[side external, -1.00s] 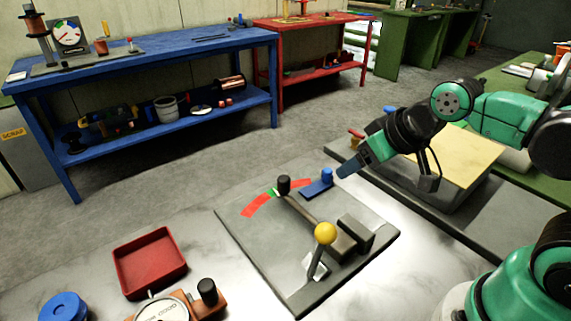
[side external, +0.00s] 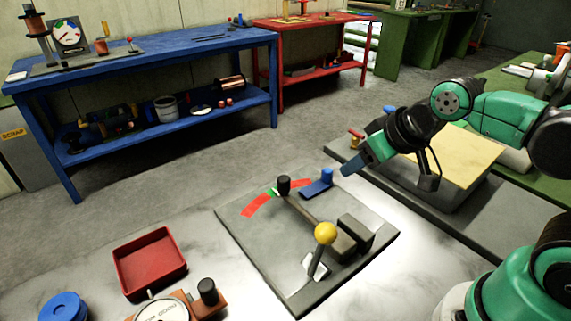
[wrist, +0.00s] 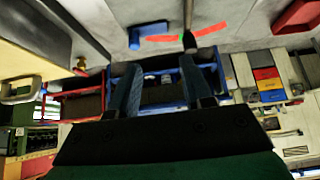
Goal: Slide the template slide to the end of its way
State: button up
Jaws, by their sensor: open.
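A blue piece with an upright blue knob (side external: 326,176) lies on the grey plate (side external: 252,241) beside a red and green arc. It also shows in the wrist view (wrist: 148,36). No label shows which part is the template slide; this blue piece looks most like a slide. My gripper (side external: 347,170) is just right of the blue knob, apart from it. In the wrist view its two blue fingers (wrist: 160,67) are spread with nothing between them. A bar with a black knob (side external: 284,185) points at the arc's green part.
A lever with a yellow ball (side external: 326,233) and a dark block (side external: 355,231) stand on the plate. A red tray (side external: 149,263) and a dial device (side external: 165,308) are at the left. A yellow board (side external: 455,160) lies behind my gripper, with a red and brass part (side external: 356,138) near it.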

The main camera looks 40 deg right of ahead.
jog(key=shift+w+d, duration=0.1)
jog(key=shift+d, duration=0.15)
jog(key=c, duration=0.3)
jog(key=w+d, duration=0.1)
jog(key=d, duration=0.1)
jog(key=w+d+m+g+y, duration=0.1)
jog(key=d, duration=0.2)
jog(key=w+d+f+g, duration=0.1)
jog(key=d, duration=0.1)
jog(key=shift+d+m+y, duration=0.25)
jog(key=shift+m+y, duration=0.05)
jog(key=shift+y, duration=0.1)
grip_shut()
jog(key=d+f+t+y, duration=0.1)
jog(key=d+f+y, duration=0.1)
jog(key=d, duration=0.6)
jog(key=shift+w+y, duration=0.3)
jog(key=shift+w, duration=0.05)
